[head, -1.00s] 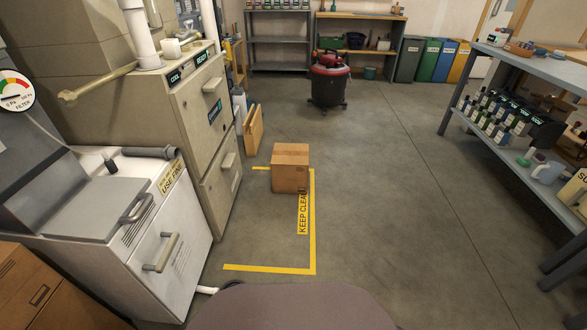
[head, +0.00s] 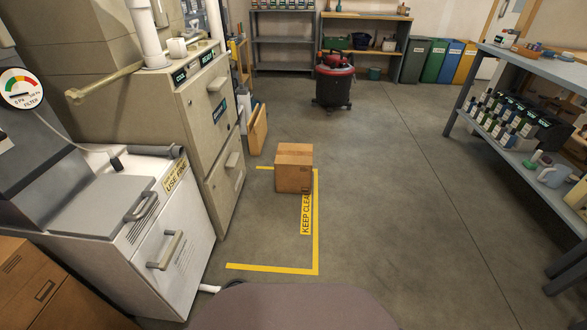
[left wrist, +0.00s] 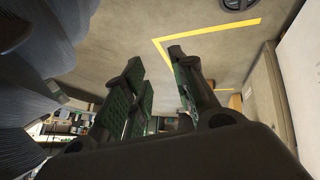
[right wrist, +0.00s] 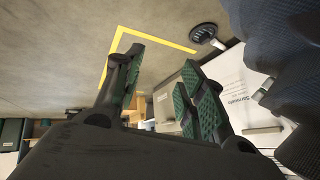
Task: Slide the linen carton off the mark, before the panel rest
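The linen carton (head: 293,169) is a closed brown cardboard box on the floor in the head view. It covers part of the far line of the yellow floor mark (head: 316,240), near its far right corner. The mark reads KEEP CLEAR along its right side. In the head view neither gripper shows. In the left wrist view my left gripper (left wrist: 155,58) has its fingers apart with nothing between them. In the right wrist view my right gripper (right wrist: 162,62) is also open and empty. Yellow tape shows beyond the fingers in both wrist views.
The beige furnace (head: 215,130) and a white cabinet (head: 165,235) stand at left. A tan flat board (head: 258,130) leans beyond the furnace. A red and black shop vacuum (head: 333,82) stands behind the carton. A grey shelf bench (head: 530,65) lines the right. The middle floor is open.

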